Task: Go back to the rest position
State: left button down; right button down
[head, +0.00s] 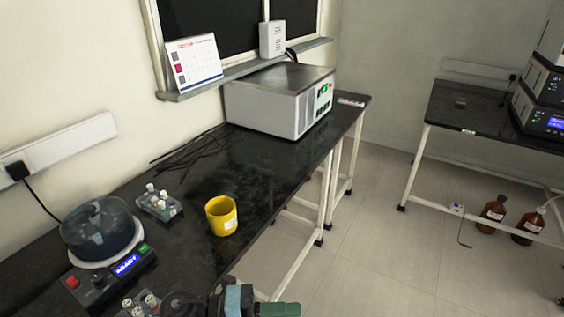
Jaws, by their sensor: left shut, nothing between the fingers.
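My left gripper (282,309) shows at the bottom edge, left of the picture's middle. It is shut with nothing seen between its fingers, beside the front edge of the black bench (255,160). Part of it is cut off by the frame. My right gripper is not in view. A yellow cup (222,216) stands upright on the bench, above and apart from the left gripper.
On the bench stand a centrifuge-like device (100,235) with a lit display, a vial rack (158,203) and a grey box instrument (283,98). Another vial rack lies partly behind my arm. A second table (480,115) and brown bottles (492,212) are at right. Floor between is clear.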

pick_arm(q)
jog(key=s+a+f+n+t+y+p, duration=0.15)
jog(key=a+f+n+t+y, duration=0.45)
jog(key=n, duration=0.6)
jog(key=s+a+f+n+t+y, duration=0.2)
jog(key=a+n+t+y, duration=0.25)
jog(key=n+t, duration=0.55)
jog(key=s+a+f+n+g+y, duration=0.2)
jog(key=s+a+f+n, duration=0.1)
jog(key=s, duration=0.3)
jog(key=s+a+f+n+g+y+p, duration=0.1)
jog(key=s+a+f+n+g, duration=0.2)
jog(key=s+a+f+n, duration=0.1)
jog(key=s+a+f+n+g+y, duration=0.2)
jog(key=s+f, duration=0.3)
jog(key=s, duration=0.3)
jog(key=shift+s+a+f+n+g+y, duration=0.2)
jog(key=shift+a+f+n+g+y, duration=0.2)
jog(key=shift+a+n+g, duration=0.35)
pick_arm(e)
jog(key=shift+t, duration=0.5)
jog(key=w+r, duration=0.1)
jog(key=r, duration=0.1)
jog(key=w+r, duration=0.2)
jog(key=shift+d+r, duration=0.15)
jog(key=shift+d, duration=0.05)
pick_arm(q)
jog(key=shift+w+r, duration=0.1)
